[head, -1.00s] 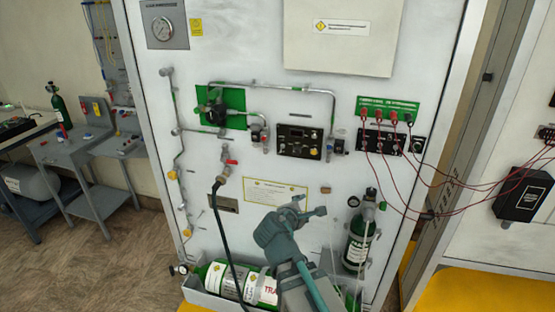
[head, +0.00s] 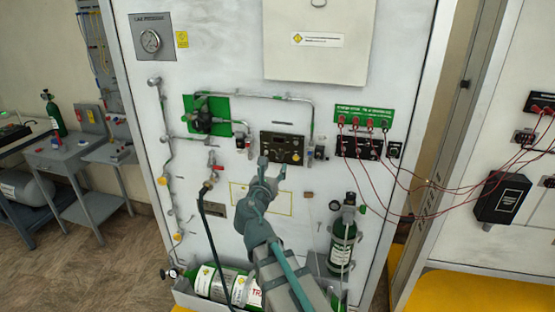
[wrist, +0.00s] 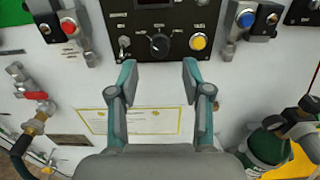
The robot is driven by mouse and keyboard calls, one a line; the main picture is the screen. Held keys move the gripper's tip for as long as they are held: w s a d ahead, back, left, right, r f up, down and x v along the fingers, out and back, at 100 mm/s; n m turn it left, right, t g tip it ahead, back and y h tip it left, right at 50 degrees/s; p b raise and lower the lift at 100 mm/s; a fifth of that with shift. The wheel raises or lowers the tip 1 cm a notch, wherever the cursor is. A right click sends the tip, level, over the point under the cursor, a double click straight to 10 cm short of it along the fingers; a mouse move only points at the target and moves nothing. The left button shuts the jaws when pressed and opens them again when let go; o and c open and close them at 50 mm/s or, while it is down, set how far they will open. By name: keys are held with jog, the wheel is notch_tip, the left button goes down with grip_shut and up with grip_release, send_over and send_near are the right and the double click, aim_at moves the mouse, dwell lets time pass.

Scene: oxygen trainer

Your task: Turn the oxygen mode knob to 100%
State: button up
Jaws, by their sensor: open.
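The black control panel (head: 283,148) is on the white trainer board, and it fills the top middle of the wrist view (wrist: 150,30). A round black knob (wrist: 159,44) with a light pointer mark sits at its lower middle, between a toggle switch (wrist: 124,45) and a yellow button (wrist: 198,42). Which setting the knob points to is too small to read. My gripper (wrist: 158,75) is open and empty. In the wrist view its fingertips lie just below the knob, one to each side, apart from it. In the head view my gripper (head: 272,166) is just below the panel and partly hides its lower edge.
A red-handled valve (wrist: 35,95) with a hose is at left. Small fittings with a red cap (wrist: 68,26) and a blue cap (wrist: 245,19) flank the panel. A green cylinder (head: 343,243) stands lower right. Red cables (head: 400,190) hang at right.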

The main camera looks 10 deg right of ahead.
aim_at(279, 159)
jog(key=p+x, duration=0.1)
jog(key=x, duration=0.4)
jog(key=shift+w, duration=0.1)
grip_shut()
